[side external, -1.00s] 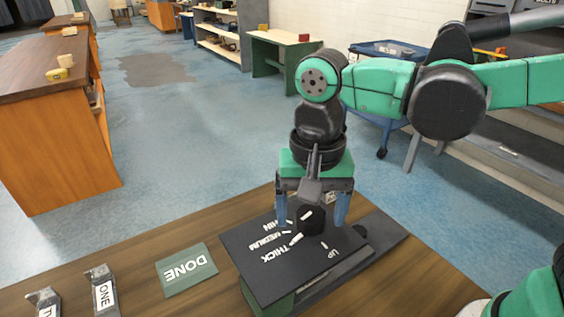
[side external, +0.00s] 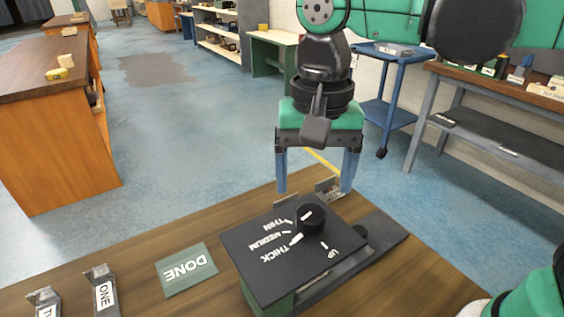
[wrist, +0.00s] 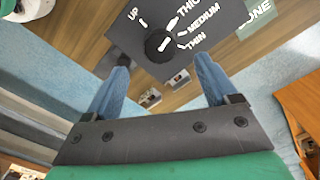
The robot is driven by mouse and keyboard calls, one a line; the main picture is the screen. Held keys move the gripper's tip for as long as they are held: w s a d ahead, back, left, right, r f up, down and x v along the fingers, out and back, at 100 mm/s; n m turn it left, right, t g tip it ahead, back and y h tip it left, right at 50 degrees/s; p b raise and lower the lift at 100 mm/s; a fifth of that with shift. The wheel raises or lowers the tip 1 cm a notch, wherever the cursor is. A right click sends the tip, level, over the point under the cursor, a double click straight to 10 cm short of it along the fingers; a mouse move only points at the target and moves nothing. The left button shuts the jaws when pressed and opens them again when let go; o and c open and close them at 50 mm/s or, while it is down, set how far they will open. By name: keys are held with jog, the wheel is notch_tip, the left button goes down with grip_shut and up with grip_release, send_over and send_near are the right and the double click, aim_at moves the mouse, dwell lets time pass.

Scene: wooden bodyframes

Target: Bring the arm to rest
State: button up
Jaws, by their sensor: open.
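My gripper (side external: 315,188) is open and empty, raised above the far edge of a black dial panel. Its two blue fingers point down, apart from each other. The panel (side external: 265,258) carries a round black knob (side external: 312,221) with a white mark on top and the labels THIN, MEDIUM, THICK and UP. The knob stands free, below and in front of the fingers. In the wrist view the knob (wrist: 159,46) shows beyond and between the spread fingers (wrist: 163,75); I cannot tell exactly which label its mark faces.
A green DONE plate (side external: 187,269) lies on the wooden table (side external: 150,303) left of the panel. A block marked ONE (side external: 104,293) stands farther left, beside another block. Small metal pieces (side external: 327,186) sit behind the panel. The air around my gripper is clear.

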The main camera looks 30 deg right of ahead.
jog(key=d+f+n+t, duration=0.2)
jog(key=d+n+t, duration=0.1)
jog(key=d, duration=0.3)
jog(key=d+f+n+t, duration=0.3)
jog(key=d+t, duration=0.1)
jog(key=d, duration=0.3)
jog(key=shift+w+d+f+n, duration=0.3)
jog(key=shift+w+f, duration=0.05)
jog(key=shift+a, duration=0.1)
